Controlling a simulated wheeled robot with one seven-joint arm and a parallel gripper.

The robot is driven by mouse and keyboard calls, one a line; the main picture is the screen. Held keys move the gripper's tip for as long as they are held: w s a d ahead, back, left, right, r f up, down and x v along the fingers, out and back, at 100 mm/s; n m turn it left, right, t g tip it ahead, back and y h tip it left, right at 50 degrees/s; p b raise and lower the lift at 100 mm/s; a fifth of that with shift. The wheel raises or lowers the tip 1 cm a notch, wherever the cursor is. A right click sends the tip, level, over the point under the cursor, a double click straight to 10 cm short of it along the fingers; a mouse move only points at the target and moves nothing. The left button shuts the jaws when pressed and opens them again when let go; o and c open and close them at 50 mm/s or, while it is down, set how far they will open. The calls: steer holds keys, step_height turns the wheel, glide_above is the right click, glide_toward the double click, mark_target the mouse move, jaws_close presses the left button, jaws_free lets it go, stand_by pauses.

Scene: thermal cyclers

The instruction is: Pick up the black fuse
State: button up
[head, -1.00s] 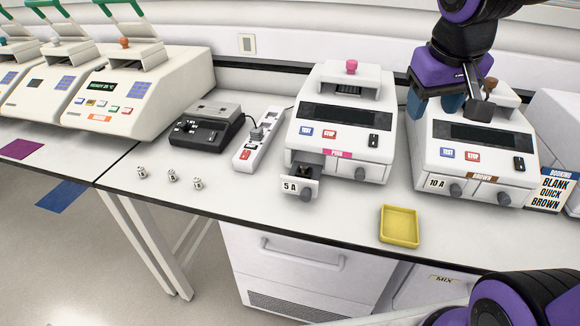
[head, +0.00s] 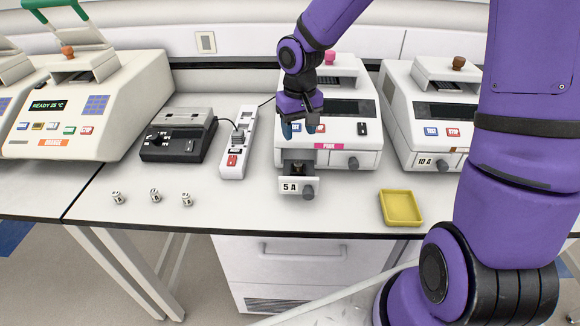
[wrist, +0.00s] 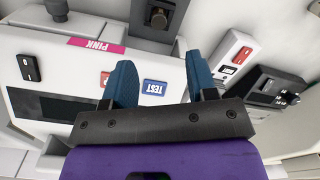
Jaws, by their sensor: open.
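The pink-labelled machine (head: 345,155) has its small front drawer (head: 297,187), marked 5 A, pulled out. A dark piece sits inside the drawer; I cannot tell for sure whether it is the black fuse. In the wrist view the drawer (wrist: 137,14) is at the top edge, with a dark, round-ended shape in it. My gripper (head: 299,128) is open and empty, its blue fingers pointing down in front of the machine's panel, above and behind the drawer. In the wrist view the gripper (wrist: 159,62) has its fingers apart, with the TEST button showing between them.
A black box (head: 178,140) and a power strip (head: 238,145) are left of the drawer. A yellow tray (head: 401,208) lies to its right. A brown-knobbed machine (head: 428,110) stands further right.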

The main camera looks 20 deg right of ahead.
glide_above(298, 163)
step_height(298, 163, down, 5)
steer(key=shift+r, duration=0.2)
steer(key=shift+w+d+f, duration=0.1)
steer(key=shift+f, duration=2.95)
steer(key=shift+c, duration=0.3)
jaws_close()
